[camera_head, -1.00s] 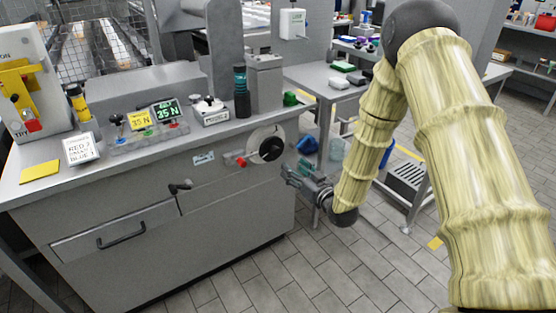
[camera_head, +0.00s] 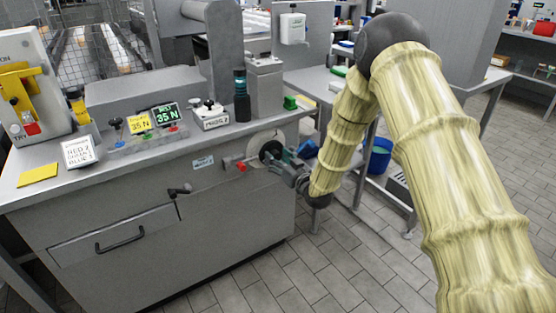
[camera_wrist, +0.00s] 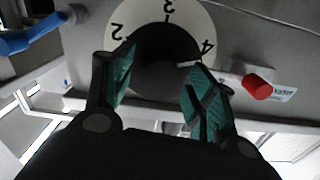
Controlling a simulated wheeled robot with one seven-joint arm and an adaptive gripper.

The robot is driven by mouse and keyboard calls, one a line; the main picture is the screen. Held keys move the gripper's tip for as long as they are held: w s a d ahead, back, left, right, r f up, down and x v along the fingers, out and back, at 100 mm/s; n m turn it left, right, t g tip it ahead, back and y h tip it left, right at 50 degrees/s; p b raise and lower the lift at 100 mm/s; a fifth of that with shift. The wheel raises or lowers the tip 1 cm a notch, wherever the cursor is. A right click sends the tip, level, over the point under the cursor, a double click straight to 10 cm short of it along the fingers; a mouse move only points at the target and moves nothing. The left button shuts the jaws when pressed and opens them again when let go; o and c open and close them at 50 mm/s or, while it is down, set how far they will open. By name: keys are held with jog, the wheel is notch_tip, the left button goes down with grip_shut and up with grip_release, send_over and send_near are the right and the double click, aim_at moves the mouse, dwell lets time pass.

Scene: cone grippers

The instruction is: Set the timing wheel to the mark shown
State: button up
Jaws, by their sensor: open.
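The timing wheel (camera_head: 258,143) is a pale dial with a dark hub on the bench's front panel, at its right end. In the wrist view the pale dial (camera_wrist: 170,14) shows the numbers 2, 3 and 4, upside down. Its dark hub (camera_wrist: 165,48) lies between my fingers. My gripper (camera_head: 283,162) is right in front of the wheel; its open teal-padded fingers (camera_wrist: 158,85) stand either side of the hub, and I cannot tell whether they touch it. A white card (camera_head: 78,152) with writing stands on the bench; its text is too small to read surely.
A red knob (camera_head: 240,167) is beside the wheel, and also in the wrist view (camera_wrist: 257,87). A black handle (camera_head: 180,189) juts from the panel. A blue bin (camera_head: 377,157) is behind my arm.

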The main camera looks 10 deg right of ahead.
jog(key=c, duration=1)
jog(key=shift+c, duration=0.2)
jog(key=shift+n, duration=0.3)
jog(key=shift+a+n, duration=0.1)
jog(key=shift+n, duration=0.9)
jog(key=n, duration=0.4)
jog(key=shift+n, duration=0.3)
jog(key=n+b, duration=0.1)
jog(key=n, duration=0.5)
jog(key=shift+b, duration=0.3)
jog(key=shift+n, duration=0.4)
